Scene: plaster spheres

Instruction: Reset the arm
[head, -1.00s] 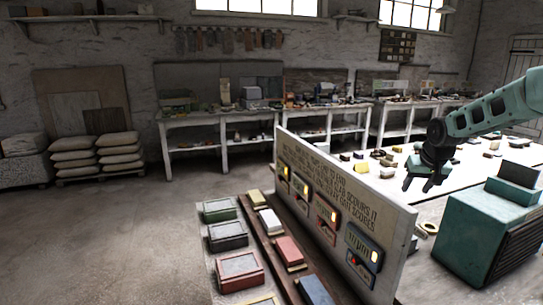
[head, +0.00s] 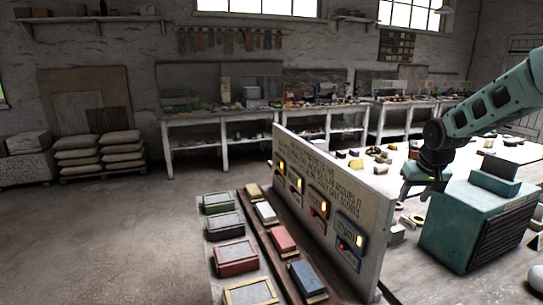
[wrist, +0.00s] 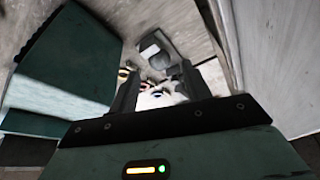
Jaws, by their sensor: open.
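My teal arm comes in from the right in the head view. My gripper (head: 423,190) hangs from its dark wrist joint, pointing down above the pale worktop, between the upright sign board and the teal box. In the wrist view my gripper (wrist: 160,84) shows two dark fingers spread apart. No held thing can be made out between them. Small blurred items and a grey object (wrist: 160,48) lie beyond the fingertips.
A teal box (head: 470,235) stands close to the right of my gripper. The upright board (head: 375,210) with lit switches stands to the left. Coloured trays (head: 236,258) line its near side. A white sphere (head: 536,277) shows at the lower right. Open floor (head: 120,235) lies left.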

